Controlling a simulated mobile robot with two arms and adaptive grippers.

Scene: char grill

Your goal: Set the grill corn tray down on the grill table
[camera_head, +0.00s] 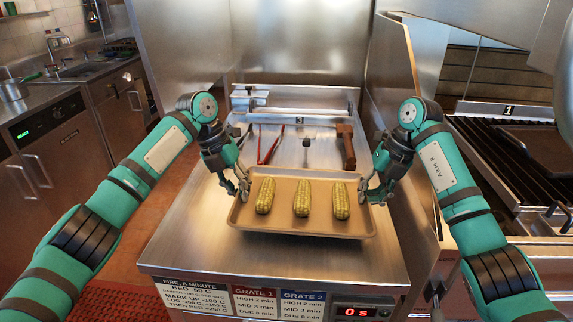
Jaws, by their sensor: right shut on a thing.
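The corn tray (285,229) is a shallow tan tray at the middle of the steel grill table (195,235). Three yellow corn cobs lie side by side in it: left (265,196), middle (302,199) and right (341,201). The tray looks level, at or just over the tabletop; I cannot tell if it touches. My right gripper (366,192) is shut on the tray's right rim. My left gripper (242,190) is at the left rim, its fingers close to the edge; whether it grips is unclear.
Behind the tray lie red tongs (270,146), a small dark-ended tool (306,143) and a wooden-handled tool (347,147). A grill with dark grates (500,160) is at the right. A counter with a sink (90,68) stands at the left. Table surface is bare on the tray's left and front.

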